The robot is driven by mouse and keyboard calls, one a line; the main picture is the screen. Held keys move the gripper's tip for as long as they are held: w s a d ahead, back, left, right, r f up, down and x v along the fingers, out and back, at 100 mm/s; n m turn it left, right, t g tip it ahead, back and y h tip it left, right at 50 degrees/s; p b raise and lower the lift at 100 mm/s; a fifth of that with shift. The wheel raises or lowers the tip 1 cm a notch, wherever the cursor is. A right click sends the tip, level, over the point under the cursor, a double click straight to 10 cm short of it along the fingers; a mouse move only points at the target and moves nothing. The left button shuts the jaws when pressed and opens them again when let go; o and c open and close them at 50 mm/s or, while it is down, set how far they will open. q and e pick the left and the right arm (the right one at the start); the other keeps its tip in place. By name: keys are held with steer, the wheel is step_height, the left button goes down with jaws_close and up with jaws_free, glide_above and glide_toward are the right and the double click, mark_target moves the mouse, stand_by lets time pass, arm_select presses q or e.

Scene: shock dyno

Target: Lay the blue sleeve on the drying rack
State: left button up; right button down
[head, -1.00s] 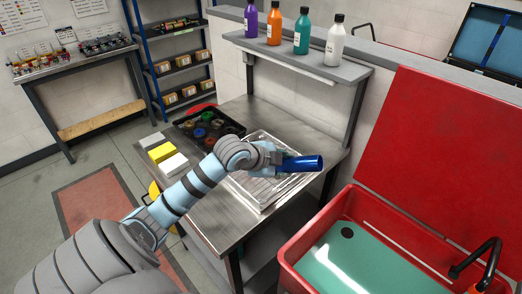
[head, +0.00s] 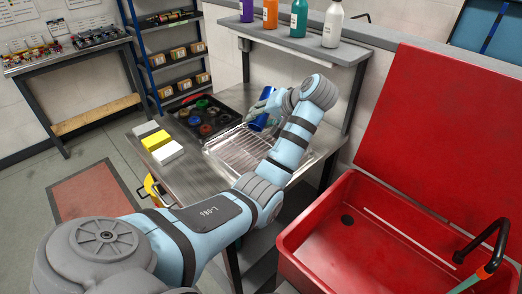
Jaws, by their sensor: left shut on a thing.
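The blue sleeve (head: 259,123) is at the back right of the drying rack, partly hidden by my gripper and arm. My left gripper (head: 262,109) is shut on it. The sleeve looks tilted and over or near the rack's far edge; whether it touches the rack I cannot tell. The drying rack (head: 234,152) is a shallow metal tray with wire bars on the steel bench, its right side partly covered by my left arm. The visible bars are empty. My right gripper is not in view.
A black tray (head: 191,126) with several coloured rings stands left of the rack. White and yellow blocks (head: 158,140) line the bench's left edge. A shelf with bottles (head: 299,18) rises behind. The red wash basin (head: 375,240) with its raised lid is at right.

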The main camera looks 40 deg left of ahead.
arm_select(q)
step_height(320, 180, down, 12)
steer(key=shift+r+b, duration=0.15)
steer(key=shift+b, duration=0.45)
steer(key=o, duration=1)
steer(key=p+v, duration=0.1)
steer(key=v, duration=1.1)
steer(key=shift+a+r, duration=0.1)
